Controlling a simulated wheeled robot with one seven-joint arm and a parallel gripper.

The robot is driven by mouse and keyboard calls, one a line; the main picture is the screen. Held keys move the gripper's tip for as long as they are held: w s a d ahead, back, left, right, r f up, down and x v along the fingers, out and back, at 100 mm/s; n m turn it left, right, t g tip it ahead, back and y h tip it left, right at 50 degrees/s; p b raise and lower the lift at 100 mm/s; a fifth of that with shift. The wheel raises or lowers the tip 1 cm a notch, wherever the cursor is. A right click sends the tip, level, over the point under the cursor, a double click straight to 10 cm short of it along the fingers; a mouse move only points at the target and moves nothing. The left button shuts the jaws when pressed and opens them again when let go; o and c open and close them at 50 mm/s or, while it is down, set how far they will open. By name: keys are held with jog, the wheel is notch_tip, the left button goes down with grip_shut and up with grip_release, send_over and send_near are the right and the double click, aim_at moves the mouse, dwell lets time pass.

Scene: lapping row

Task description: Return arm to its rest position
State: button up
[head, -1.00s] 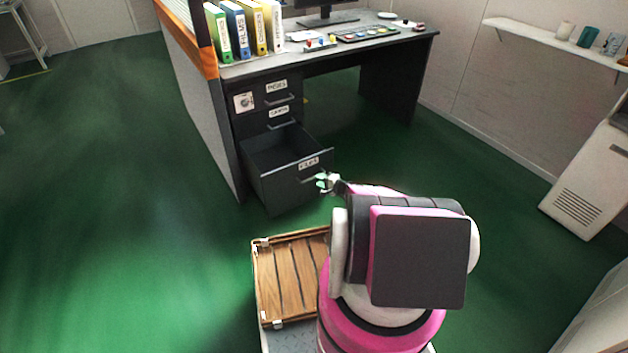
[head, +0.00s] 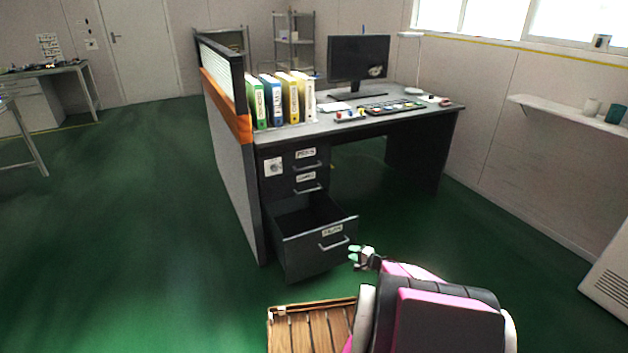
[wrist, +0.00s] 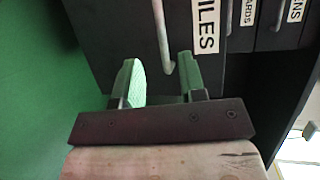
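My gripper (head: 362,253) is beside the front of the open bottom drawer (head: 309,256), near the right end of its handle. In the wrist view my gripper (wrist: 160,80) has its two pale green fingers spread apart. The drawer handle (wrist: 162,38) is ahead of the fingers, and nothing shows held between them. The drawer's FILES label (wrist: 206,25) shows beside it. My arm is stretched forward from the bottom right of the head view.
The dark desk (head: 375,124) carries binders (head: 276,102), a monitor (head: 358,60) and small items. A wooden slatted crate (head: 312,330) is at the bottom. A wall shelf (head: 560,120) is at right. Green floor is free on the left.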

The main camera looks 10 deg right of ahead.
jog(key=s+a+r+n+g+h, duration=0.1)
jog(key=s+a+r+n+g, duration=0.35)
jog(key=a+r, duration=0.25)
jog(key=s+a+r+n+g, duration=0.3)
jog(key=s+a+r+g, duration=0.15)
jog(key=a+r, duration=0.2)
jog(key=s+r+n+g+h, duration=0.3)
jog(key=s+r+h, duration=0.5)
jog(key=r, duration=0.5)
jog(key=shift+s+r+h, duration=0.2)
jog(key=shift+s+h, duration=0.2)
jog(key=shift+h, duration=0.3)
